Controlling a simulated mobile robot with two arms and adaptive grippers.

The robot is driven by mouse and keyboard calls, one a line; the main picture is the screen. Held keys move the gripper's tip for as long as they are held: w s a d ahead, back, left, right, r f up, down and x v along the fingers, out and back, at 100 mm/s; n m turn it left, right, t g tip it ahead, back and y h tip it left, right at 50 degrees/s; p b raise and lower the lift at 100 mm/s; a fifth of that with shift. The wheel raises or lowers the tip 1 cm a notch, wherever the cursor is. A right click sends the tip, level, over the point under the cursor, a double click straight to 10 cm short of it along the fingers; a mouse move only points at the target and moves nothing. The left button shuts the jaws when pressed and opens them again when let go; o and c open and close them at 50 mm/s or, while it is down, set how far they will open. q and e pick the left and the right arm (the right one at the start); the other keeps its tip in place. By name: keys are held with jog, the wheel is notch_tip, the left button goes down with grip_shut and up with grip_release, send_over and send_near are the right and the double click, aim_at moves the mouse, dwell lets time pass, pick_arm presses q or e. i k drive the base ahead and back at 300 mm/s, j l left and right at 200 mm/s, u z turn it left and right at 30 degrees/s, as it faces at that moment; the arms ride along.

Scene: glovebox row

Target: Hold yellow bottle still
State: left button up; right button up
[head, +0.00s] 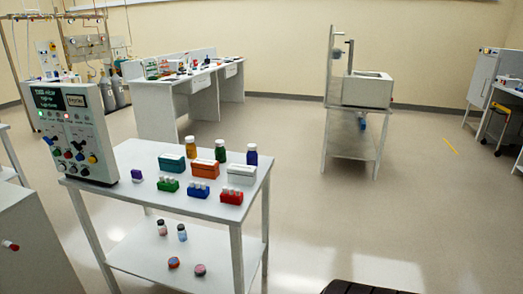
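The yellow bottle (190,148) is an amber-yellow bottle with a white cap. Neither of my grippers is in view, and nothing is touching the yellow bottle.
An orange box (205,170) and a white box (241,174) stand before the bottles. Small racks and a control panel (76,130) share the shelf. Small jars sit on the lower shelf (190,255). A sink stand (366,90) is farther back.

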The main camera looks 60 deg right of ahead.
aim_at(191, 149)
jog(key=z, duration=1.6)
